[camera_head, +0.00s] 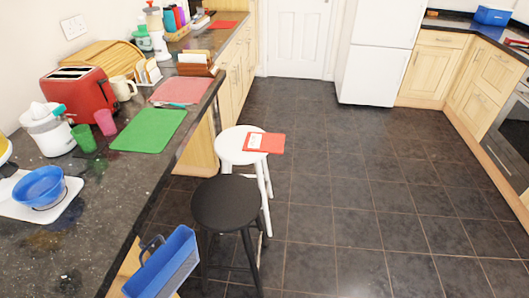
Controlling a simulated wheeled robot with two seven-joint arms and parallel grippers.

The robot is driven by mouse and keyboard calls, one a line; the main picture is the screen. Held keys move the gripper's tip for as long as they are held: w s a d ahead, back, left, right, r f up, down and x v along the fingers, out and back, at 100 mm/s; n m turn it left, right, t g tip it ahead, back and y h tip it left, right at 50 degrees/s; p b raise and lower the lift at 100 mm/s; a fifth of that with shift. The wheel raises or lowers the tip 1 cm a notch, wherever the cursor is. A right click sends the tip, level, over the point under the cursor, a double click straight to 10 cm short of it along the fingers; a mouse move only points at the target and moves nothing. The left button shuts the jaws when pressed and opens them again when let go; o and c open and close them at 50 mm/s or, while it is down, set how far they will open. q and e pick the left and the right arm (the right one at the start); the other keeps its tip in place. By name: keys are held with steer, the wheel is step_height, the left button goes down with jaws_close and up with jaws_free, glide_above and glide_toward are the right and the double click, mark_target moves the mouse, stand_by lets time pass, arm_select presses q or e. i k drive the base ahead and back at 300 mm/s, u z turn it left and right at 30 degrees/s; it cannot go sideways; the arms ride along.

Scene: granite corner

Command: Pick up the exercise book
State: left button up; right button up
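A red exercise book (265,143) with a white label lies flat on the seat of the white stool (232,146). Its right part sticks out past the stool's right edge. Neither of my grippers shows in the head view, so nothing is seen near the book.
A black stool (226,203) stands just in front of the white one. A blue box with a dark handle (165,265) is at the bottom, beside the dark counter (50,245). A green mat (150,130) lies on the counter. The tiled floor (345,195) to the right is clear.

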mark_target(256, 141)
steer(key=u, duration=0.1)
steer(key=k, duration=0.2)
steer(key=z, duration=1)
steer(key=i, duration=2.45)
steer(key=u, duration=2.9)
